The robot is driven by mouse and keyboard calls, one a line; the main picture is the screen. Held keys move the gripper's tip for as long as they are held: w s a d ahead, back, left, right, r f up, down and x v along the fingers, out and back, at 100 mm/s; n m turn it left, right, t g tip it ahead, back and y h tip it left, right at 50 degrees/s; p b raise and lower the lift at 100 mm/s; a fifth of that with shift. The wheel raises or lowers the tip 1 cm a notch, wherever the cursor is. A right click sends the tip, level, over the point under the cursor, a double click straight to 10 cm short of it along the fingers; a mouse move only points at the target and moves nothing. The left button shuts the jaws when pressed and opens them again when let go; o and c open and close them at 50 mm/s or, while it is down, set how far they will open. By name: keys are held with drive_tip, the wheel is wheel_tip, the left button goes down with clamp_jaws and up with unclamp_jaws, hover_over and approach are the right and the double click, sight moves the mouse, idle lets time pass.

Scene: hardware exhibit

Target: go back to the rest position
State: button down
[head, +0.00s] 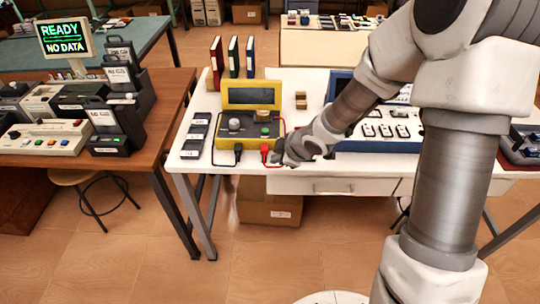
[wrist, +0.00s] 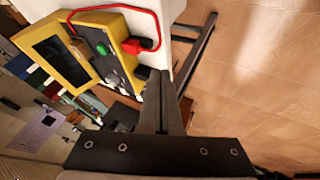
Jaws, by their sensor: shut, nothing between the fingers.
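My gripper (head: 281,153) is in front of the white table, just right of the red plug (head: 265,150) at the front of the yellow tester. In the wrist view its two dark fingers (wrist: 165,75) are together with nothing between them. The yellow tester (head: 252,96) stands on the table with a dark screen, a knob and a green button. In the wrist view the tester (wrist: 95,20) lies to the upper left, with the red plug (wrist: 133,46) and red cable beside the fingertips. I cannot tell whether the fingers touch the plug.
A blue-edged panel (head: 380,138) stands right of my gripper. Red, blue and green binders (head: 234,57) stand behind the tester. A cardboard box (head: 268,211) sits under the white table (head: 190,158). A brown table (head: 150,160) with devices is at left. The floor in front is clear.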

drive_tip(key=shift+v, duration=0.9)
drive_tip(key=shift+d, duration=0.1)
drive_tip(key=s+d+r+m+h+p, duration=0.1)
drive_tip(key=s+d+r+m+h, duration=0.25)
drive_tip(key=d+r+m, duration=0.35)
drive_tip(key=s+d+r+m+h, duration=0.25)
drive_tip(key=s+d+r, duration=0.2)
drive_tip(key=r, duration=0.55)
drive_tip(key=s+r+m, duration=0.3)
drive_tip(key=s, duration=0.4)
drive_tip(key=s+r+m+y, duration=0.1)
drive_tip(key=s+r+m, duration=0.2)
drive_tip(key=s, duration=0.5)
drive_tip(key=shift+a+r+m+y+p, duration=0.2)
drive_tip(key=shift+r+m+y+p, duration=0.1)
drive_tip(key=shift+m+p, duration=0.15)
